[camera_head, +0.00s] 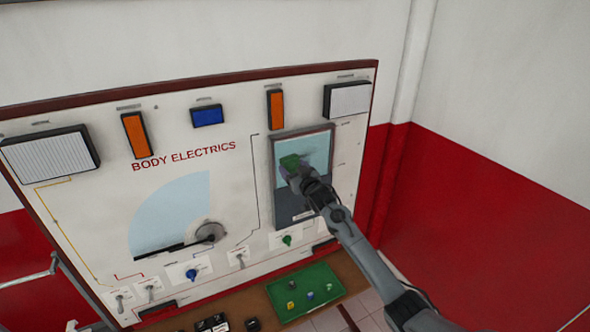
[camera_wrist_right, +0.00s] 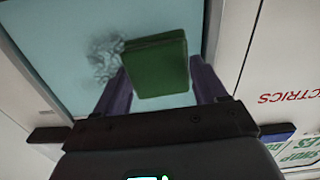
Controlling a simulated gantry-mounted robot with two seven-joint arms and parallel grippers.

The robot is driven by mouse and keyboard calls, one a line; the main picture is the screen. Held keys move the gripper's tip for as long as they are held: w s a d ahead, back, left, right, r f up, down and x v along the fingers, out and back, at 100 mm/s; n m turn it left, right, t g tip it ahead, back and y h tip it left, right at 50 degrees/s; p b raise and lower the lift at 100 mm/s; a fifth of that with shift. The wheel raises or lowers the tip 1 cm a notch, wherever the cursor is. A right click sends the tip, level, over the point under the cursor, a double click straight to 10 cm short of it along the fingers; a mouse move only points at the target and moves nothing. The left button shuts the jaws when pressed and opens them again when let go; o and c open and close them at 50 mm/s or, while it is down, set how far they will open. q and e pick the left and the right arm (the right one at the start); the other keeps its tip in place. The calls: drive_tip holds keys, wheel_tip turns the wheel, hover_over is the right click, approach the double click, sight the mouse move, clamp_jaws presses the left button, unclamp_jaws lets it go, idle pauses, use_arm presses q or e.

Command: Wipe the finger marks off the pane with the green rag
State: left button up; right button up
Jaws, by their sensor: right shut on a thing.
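The pane (camera_head: 318,146) is a light blue sheet in a grey frame at the right side of the "BODY ELECTRICS" board. My right gripper (camera_head: 294,169) is in front of the pane, shut on the green rag (camera_head: 289,160). In the right wrist view the rag (camera_wrist_right: 157,66) is a folded square pad between the two fingers, over the pane (camera_wrist_right: 60,25). I cannot tell whether it touches the glass. A grey smudge of finger marks (camera_wrist_right: 105,55) shows just left of the rag there. The rag and fingers hide part of the pane. My left gripper is out of view.
The board (camera_head: 95,190) carries lamps, a wiper dial (camera_head: 209,232), switches and knobs (camera_head: 286,240) below the pane. A green tray (camera_head: 272,291) with several small coloured pieces sits on the wooden bench below. A red and white wall stands at right.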

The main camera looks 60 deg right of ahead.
drive_tip(key=shift+r, duration=0.5)
drive_tip(key=shift+s+d, duration=0.7)
drive_tip(key=shift+d, duration=0.45)
drive_tip(key=shift+s+d, duration=0.65)
drive_tip(key=shift+d, duration=0.55)
drive_tip(key=shift+s+d, duration=0.7)
drive_tip(key=shift+d, duration=0.45)
drive_tip(key=shift+s+d, duration=0.55)
drive_tip(key=shift+d, duration=0.3)
drive_tip(key=shift+s+d, duration=0.5)
drive_tip(key=shift+d, duration=0.3)
drive_tip(key=shift+d+f, duration=0.1)
drive_tip(key=shift+w, duration=0.1)
